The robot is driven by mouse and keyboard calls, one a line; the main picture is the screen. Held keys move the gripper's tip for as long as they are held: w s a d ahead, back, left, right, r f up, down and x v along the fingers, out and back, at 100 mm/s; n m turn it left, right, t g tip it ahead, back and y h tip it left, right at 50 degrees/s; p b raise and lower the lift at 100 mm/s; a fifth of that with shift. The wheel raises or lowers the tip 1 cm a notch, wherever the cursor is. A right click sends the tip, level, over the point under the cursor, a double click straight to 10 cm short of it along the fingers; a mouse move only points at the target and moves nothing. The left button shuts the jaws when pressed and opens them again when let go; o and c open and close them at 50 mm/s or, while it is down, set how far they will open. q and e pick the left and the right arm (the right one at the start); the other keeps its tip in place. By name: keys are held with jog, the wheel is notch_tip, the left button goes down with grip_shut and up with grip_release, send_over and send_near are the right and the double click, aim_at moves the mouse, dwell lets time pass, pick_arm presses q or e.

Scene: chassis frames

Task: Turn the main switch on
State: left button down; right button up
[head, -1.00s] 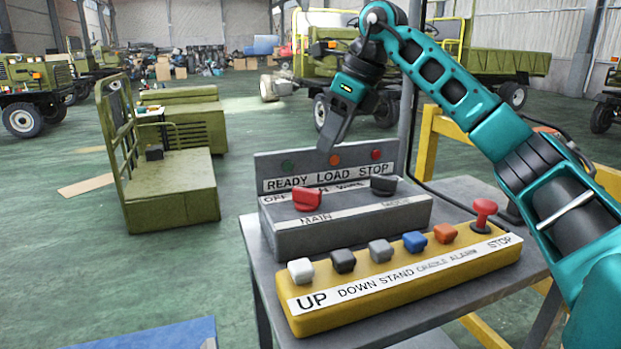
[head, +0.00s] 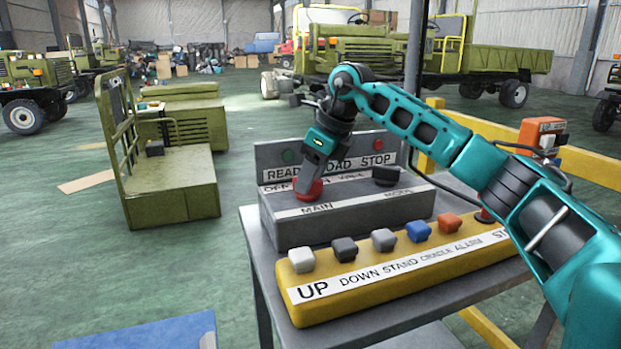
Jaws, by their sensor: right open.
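The main switch (head: 309,191) is a red knob on the grey switch box (head: 290,234), above the label MAIN. My right gripper (head: 308,188) reaches down from above, with its fingers at the red knob and partly covering it. The jaws are open; I cannot tell whether they touch the knob or straddle it. The knob's pointing direction is hidden by the fingers. My left gripper is not in view.
A black knob (head: 388,175) sits right of the red one. In front is a yellow panel (head: 330,301) with a white button (head: 301,260) and several others. My right forearm covers its right end. Behind is a READY LOAD STOP panel (head: 275,150).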

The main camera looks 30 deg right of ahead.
jog(key=shift+f, duration=0.1)
jog(key=shift+c, duration=0.3)
jog(key=shift+c, duration=0.8)
jog(key=c, duration=0.5)
grip_shut()
